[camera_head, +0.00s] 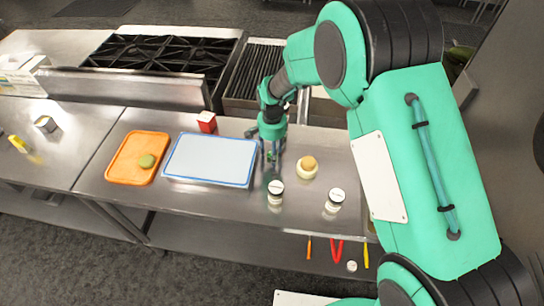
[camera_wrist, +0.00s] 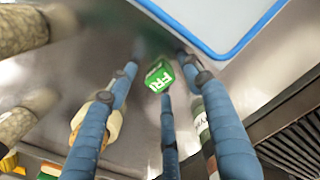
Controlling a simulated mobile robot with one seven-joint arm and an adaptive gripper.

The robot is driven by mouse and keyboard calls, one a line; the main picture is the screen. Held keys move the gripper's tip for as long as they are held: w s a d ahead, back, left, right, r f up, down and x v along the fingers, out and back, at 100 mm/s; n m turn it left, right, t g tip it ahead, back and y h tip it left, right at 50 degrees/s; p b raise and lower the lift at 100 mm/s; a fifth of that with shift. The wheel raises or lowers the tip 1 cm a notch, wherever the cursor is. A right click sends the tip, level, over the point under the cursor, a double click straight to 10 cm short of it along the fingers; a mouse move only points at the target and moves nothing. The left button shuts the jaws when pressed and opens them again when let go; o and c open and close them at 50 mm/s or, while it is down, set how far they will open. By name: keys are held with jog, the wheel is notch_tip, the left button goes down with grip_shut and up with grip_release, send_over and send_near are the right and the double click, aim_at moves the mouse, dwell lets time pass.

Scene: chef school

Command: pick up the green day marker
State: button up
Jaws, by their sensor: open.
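The green day marker (camera_wrist: 159,76) is a small green block with white "FRI" lettering, seen in the wrist view on the steel counter. It lies between and just beyond the tips of my gripper's blue fingers. My gripper (camera_head: 268,148) is open and points down over the counter, right of the blue-rimmed board. In the head view the marker shows only as a small bit of green (camera_head: 271,156) among the fingers, mostly hidden. I cannot tell whether any finger touches it.
The blue-rimmed board (camera_head: 212,160) is close on the left, with a red box (camera_head: 207,122) behind it. Jars with white lids (camera_head: 276,187) (camera_head: 336,195) and a yellow round item (camera_head: 307,167) stand close right and in front. An orange tray (camera_head: 124,171) lies further left.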

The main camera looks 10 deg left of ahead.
jog(key=shift+f, duration=0.3)
jog(key=shift+c, duration=0.5)
jog(key=c, duration=1)
